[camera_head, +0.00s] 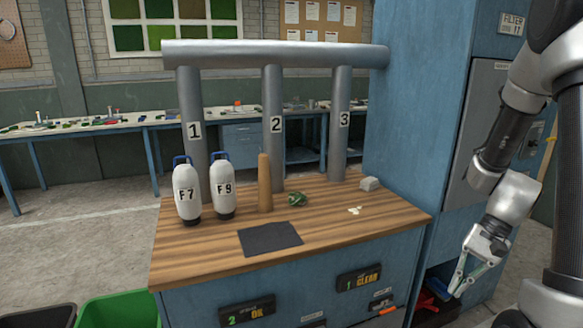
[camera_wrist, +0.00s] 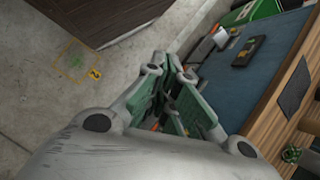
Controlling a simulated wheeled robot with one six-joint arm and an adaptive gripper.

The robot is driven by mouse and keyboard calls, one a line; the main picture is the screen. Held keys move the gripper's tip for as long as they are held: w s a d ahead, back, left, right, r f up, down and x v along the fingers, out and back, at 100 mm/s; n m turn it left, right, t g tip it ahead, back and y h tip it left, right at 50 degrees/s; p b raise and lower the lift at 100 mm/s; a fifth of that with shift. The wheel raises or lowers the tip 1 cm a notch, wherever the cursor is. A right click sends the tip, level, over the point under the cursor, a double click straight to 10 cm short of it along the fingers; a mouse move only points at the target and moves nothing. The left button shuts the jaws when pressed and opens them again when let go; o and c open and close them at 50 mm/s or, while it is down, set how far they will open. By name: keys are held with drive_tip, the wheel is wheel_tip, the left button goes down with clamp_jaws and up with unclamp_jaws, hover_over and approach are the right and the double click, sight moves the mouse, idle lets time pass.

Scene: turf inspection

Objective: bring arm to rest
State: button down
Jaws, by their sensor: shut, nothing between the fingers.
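My gripper (camera_head: 459,284) hangs low at the right of the head view, beside the right end of the wooden-topped bench and below its top. Its fingers point down, near a blue bin with red and dark items. In the wrist view my gripper (camera_wrist: 170,72) is shut, with its green-padded fingers together and nothing held. My arm comes down along the right edge of the head view, in front of the blue cabinet.
A blue cabinet (camera_head: 420,110) stands behind. A green bin (camera_head: 120,309) is at front left.

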drive_tip(key=s+r+n+t+h, duration=0.2)
drive_tip(key=s+r+n+t, duration=0.1)
drive_tip(key=r, duration=0.8)
drive_tip(key=s+a+r+n+t+h, duration=0.1)
drive_tip(key=s+r+n+t+h, duration=0.2)
drive_tip(key=r, duration=0.8)
drive_tip(key=s+n, duration=0.2)
drive_tip(key=s, duration=0.1)
drive_tip(key=shift+a+t, duration=0.25)
drive_tip(key=shift+t, duration=0.05)
drive_tip(key=shift+s, duration=0.1)
